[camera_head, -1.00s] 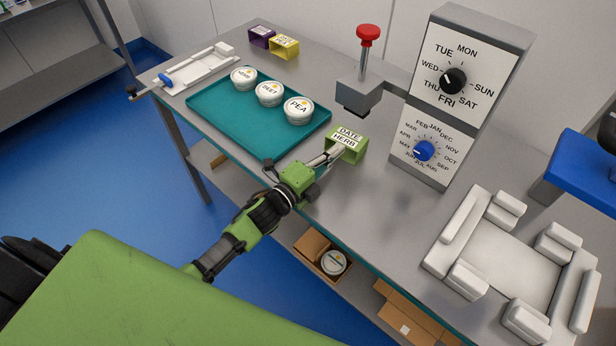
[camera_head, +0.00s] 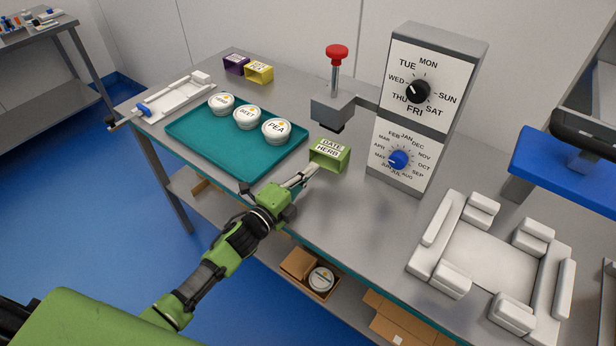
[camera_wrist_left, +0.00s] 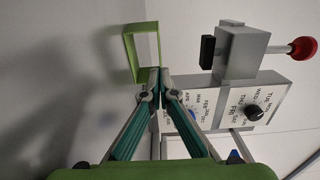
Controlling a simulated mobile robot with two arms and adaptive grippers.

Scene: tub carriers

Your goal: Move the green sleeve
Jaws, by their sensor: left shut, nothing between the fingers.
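The green sleeve (camera_head: 328,155), labelled "DATE HERB", stands on the grey bench in front of the stamp. It is a hollow, open-ended box. In the left wrist view its green frame (camera_wrist_left: 128,55) shows just beyond and left of the fingertips, and I see through its opening. My left gripper (camera_head: 312,170) reaches in from the left, low over the bench, with its tips close to the sleeve's near left edge. I cannot tell whether they touch it. The fingers (camera_wrist_left: 160,75) are together and hold nothing. My right gripper is not in view.
The stamp with its red knob (camera_head: 337,52) and the dial column (camera_head: 428,105) stand behind the sleeve. A teal tray (camera_head: 205,150) with three white tubs lies left. Purple (camera_head: 236,64) and yellow (camera_head: 259,72) sleeves sit at the back. A white fixture (camera_head: 490,258) stands right.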

